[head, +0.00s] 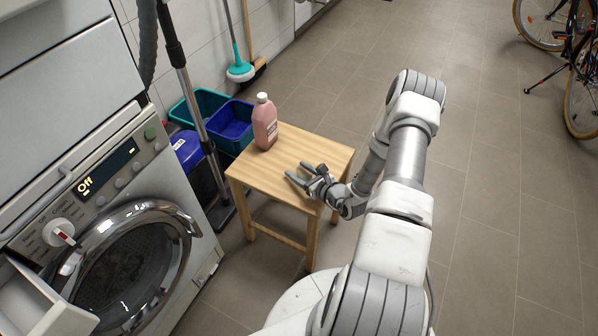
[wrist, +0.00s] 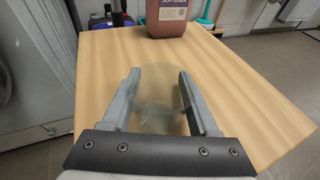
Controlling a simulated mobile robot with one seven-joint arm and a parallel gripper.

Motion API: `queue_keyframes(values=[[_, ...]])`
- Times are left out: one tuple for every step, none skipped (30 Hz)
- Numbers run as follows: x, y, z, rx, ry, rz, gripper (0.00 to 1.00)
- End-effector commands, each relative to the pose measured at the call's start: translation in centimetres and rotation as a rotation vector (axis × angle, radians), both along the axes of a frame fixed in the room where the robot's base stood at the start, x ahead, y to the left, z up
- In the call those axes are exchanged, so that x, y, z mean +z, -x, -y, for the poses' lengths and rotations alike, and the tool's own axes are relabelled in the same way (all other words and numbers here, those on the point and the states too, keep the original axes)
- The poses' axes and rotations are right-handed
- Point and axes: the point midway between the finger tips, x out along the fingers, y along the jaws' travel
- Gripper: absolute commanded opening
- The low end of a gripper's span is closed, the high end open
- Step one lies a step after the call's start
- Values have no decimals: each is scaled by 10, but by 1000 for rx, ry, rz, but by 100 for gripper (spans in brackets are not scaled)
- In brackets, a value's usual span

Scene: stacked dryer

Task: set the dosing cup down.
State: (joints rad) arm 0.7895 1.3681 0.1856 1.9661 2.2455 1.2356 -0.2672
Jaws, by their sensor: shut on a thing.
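The dosing cup (wrist: 156,98) is clear and nearly see-through. In the wrist view it sits between the two fingers of my gripper (wrist: 158,76), which is shut on it. In the head view my gripper (head: 297,173) is over the right front part of the small wooden table (head: 257,179), and I cannot make out the cup there. The wooden top (wrist: 222,62) fills most of the wrist view behind the cup. Whether the cup's base touches the wood or hangs just above it, I cannot tell.
A pink softener bottle (head: 265,124) with a white cap stands at the table's back left; its lower part shows in the wrist view (wrist: 168,17). The washer (head: 120,235) with an open drawer is to the left. Bare wood lies between bottle and gripper.

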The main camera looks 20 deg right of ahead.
Motion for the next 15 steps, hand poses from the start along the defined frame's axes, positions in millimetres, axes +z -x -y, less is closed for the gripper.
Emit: queue_keyframes(values=[[-1,0,0,0,0,0,0],[-3,0,0,0,0,0,0],[-4,0,0,0,0,0,0],[-5,0,0,0,0,0,0],[-5,0,0,0,0,0,62],[-4,0,0,0,0,0,70],[-4,0,0,0,0,0,75],[-4,0,0,0,0,0,80],[-4,0,0,0,0,0,88],[-4,0,0,0,0,-1,91],[-4,0,0,0,0,-1,91],[-4,0,0,0,0,0,91],[-4,0,0,0,0,0,91],[-4,0,0,0,0,0,91],[-4,0,0,0,0,0,91]])
